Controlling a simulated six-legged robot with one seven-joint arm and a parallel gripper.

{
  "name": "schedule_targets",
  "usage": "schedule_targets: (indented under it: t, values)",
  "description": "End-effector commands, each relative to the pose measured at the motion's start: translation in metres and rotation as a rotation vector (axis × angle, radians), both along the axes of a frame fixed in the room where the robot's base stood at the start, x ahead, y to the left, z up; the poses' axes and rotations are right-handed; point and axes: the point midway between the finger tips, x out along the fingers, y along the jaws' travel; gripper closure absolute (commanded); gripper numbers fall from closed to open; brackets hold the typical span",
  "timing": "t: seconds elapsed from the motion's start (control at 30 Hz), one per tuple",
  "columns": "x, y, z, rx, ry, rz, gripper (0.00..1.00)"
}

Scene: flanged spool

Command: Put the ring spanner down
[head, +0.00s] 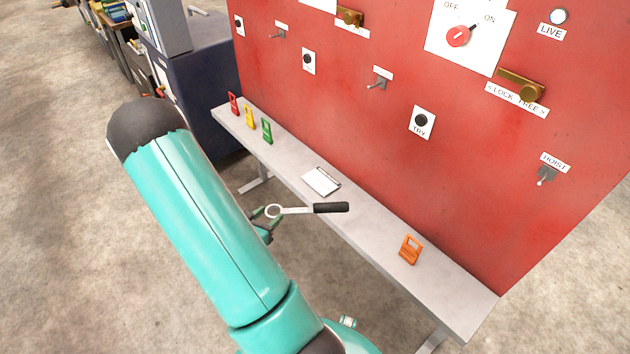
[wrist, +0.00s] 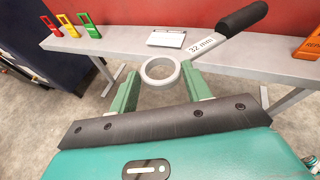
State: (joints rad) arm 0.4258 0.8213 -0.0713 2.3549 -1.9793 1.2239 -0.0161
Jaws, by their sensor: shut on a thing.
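The ring spanner has a pale ring end, a light shank and a black handle. It shows in the head view (head: 294,210) and in the wrist view (wrist: 205,47), where the shank reads 32 mm. My gripper (head: 264,219) is shut on the spanner near its ring end. In the wrist view the two green fingers of my gripper (wrist: 158,82) stand either side of the ring. The spanner's handle points right, toward the red panel. It appears over the front edge of the grey bench (head: 374,234); its height above the bench is hard to tell.
On the bench are red (head: 233,103), yellow (head: 249,116) and green (head: 267,131) tags, a white pad (head: 321,181) and an orange tag (head: 410,249). The red panel (head: 330,110) with switches rises behind. Bare bench lies between the pad and the orange tag.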

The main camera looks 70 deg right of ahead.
Motion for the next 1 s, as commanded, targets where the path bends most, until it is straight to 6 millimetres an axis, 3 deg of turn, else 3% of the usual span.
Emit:
schedule_targets:
  t: [0.1, 0.2, 0.37, 0.67, 1.0]
  values:
    - [-0.035, -0.014, -0.006, -0.006, 0.006, -0.096, 0.89]
    - [-0.051, -0.020, -0.008, -0.008, 0.008, -0.136, 0.89]
    - [-0.062, -0.037, -0.017, -0.008, 0.009, -0.148, 0.89]
    - [-0.084, -0.097, -0.045, -0.007, 0.008, -0.147, 0.89]
    - [-0.099, -0.139, -0.094, -0.007, 0.008, -0.143, 0.89]
